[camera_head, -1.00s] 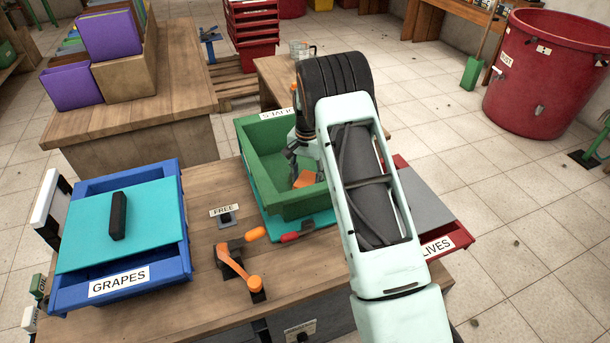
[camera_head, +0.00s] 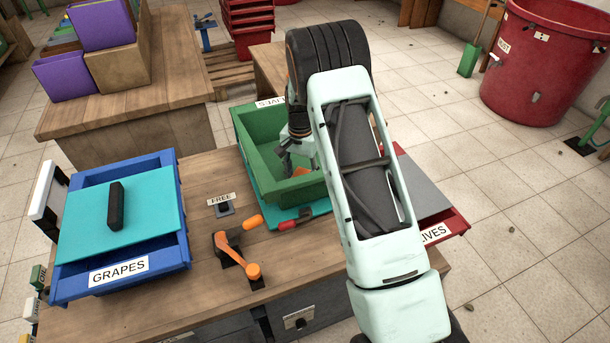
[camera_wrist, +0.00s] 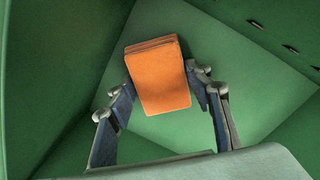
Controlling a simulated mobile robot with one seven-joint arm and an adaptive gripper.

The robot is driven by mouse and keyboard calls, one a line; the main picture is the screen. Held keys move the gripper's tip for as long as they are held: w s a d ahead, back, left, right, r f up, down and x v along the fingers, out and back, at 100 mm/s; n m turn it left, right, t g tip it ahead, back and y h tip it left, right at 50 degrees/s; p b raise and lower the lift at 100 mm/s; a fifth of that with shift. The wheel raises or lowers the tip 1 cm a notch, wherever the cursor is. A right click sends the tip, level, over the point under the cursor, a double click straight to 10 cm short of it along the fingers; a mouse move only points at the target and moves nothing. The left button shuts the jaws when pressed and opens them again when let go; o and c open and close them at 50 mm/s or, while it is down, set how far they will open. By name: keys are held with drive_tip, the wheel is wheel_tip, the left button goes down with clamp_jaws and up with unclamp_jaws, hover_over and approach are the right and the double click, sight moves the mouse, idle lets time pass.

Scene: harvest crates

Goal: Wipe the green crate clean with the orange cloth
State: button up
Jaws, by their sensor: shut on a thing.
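The green crate (camera_head: 297,198) stands open on the workbench, on a teal board, with a partly hidden label on its far rim. My gripper (camera_wrist: 160,82) is inside the crate, pointing down, and is shut on the orange cloth (camera_wrist: 160,88). The cloth is a folded rectangular pad between the two fingers, over the paler green crate floor (camera_wrist: 240,80). I cannot tell whether it touches the floor. In the head view only a small piece of the cloth (camera_head: 303,171) shows. My arm hides the crate's right side.
A blue GRAPES crate (camera_head: 120,269) with a teal lid stands on the left. An orange-handled lever (camera_head: 232,255) and a red-handled tool (camera_head: 288,224) lie near the green crate's front. A red crate (camera_head: 447,229) is partly behind my arm, on the right.

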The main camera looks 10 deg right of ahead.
sight(297, 170)
drive_tip(key=shift+w+a+r, duration=0.1)
drive_tip(key=shift+w+a, duration=0.05)
drive_tip(key=shift+w, duration=0.75)
drive_tip(key=shift+w+a+r, duration=0.1)
drive_tip(key=shift+w+a, duration=0.05)
drive_tip(key=shift+w, duration=0.75)
drive_tip(key=shift+w+a+f+b, duration=0.2)
drive_tip(key=shift+w+b, duration=0.15)
drive_tip(key=shift+w, duration=0.65)
drive_tip(key=shift+w+a+f+b, duration=0.15)
drive_tip(key=shift+w+b, duration=0.15)
drive_tip(key=shift+w, duration=0.7)
drive_tip(key=shift+w+a+f+b, duration=0.1)
drive_tip(key=shift+w+a+b, duration=0.2)
drive_tip(key=shift+w, duration=1.2)
drive_tip(key=shift+r, duration=0.2)
drive_tip(key=shift+s+d+r, duration=0.1)
drive_tip(key=shift+s+d, duration=0.05)
drive_tip(key=shift+s, duration=0.65)
drive_tip(key=shift+s+d, duration=0.15)
drive_tip(key=shift+s, duration=0.65)
drive_tip(key=shift+s+d+p, duration=0.1)
drive_tip(key=shift+s+d, duration=0.15)
drive_tip(key=shift+s, duration=1)
drive_tip(key=shift+s+d+p, duration=0.1)
drive_tip(key=shift+s+d, duration=0.15)
drive_tip(key=shift+s, duration=1.05)
drive_tip(key=shift+s+d+p, duration=0.1)
drive_tip(key=shift+s+d, duration=0.15)
drive_tip(key=shift+s, duration=1)
